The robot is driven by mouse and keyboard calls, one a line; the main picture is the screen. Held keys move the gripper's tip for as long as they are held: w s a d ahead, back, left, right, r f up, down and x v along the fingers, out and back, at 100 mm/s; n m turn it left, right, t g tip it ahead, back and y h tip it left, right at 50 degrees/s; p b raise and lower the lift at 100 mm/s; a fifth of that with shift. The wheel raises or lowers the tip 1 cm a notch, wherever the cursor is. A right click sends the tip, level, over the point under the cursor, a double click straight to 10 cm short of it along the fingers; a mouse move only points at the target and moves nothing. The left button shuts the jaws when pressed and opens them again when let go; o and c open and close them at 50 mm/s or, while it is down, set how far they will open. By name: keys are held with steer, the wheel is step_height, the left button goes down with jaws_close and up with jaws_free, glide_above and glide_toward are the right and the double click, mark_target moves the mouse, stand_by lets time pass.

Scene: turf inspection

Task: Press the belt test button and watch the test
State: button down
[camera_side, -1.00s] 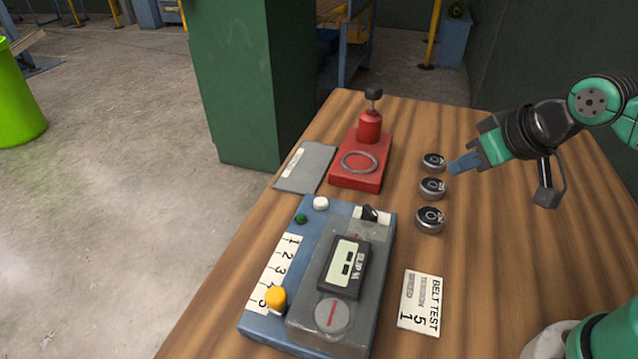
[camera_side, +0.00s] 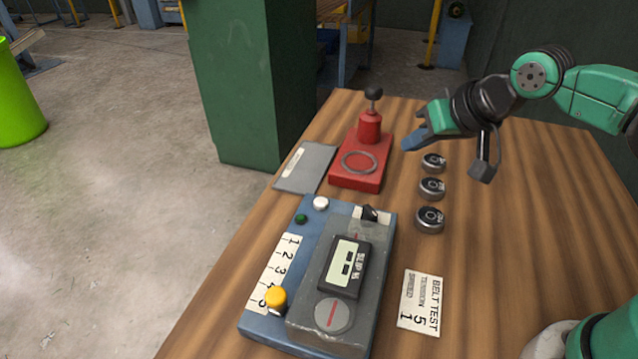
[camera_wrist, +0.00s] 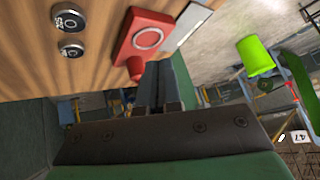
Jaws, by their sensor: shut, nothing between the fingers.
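The belt tester is a blue base (camera_side: 262,331) carrying a grey unit (camera_side: 299,311) with a small display (camera_side: 345,265) and a round dial (camera_side: 333,314) with a red mark. A white button (camera_side: 321,203) sits at its far end beside a small green lamp (camera_side: 301,218). A black lever switch (camera_side: 370,213) is at the far right corner. A yellow knob (camera_side: 276,297) stands near 5 on the scale strip (camera_side: 279,265). My gripper (camera_side: 408,143) is shut and empty, in the air right of the red stand, apart from the tester. Its fingers (camera_wrist: 162,88) show in the wrist view.
A red stand (camera_side: 357,182) with a black knob and a ring stands beyond the tester, beside a grey sheet (camera_side: 305,167).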

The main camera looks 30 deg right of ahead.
mark_target(324, 204)
steer(key=w+a+f+m+y, duration=0.1)
steer(key=w+a+m+y, duration=0.1)
steer(key=w+a, duration=0.5)
steer(key=a+m, duration=0.1)
steer(key=a, duration=0.2)
steer(key=shift+t, duration=0.4)
steer(key=shift+w+d+f, duration=0.1)
steer(key=shift+f, duration=4.35)
steer(key=shift+f, duration=0.15)
steer(key=shift+f, duration=0.3)
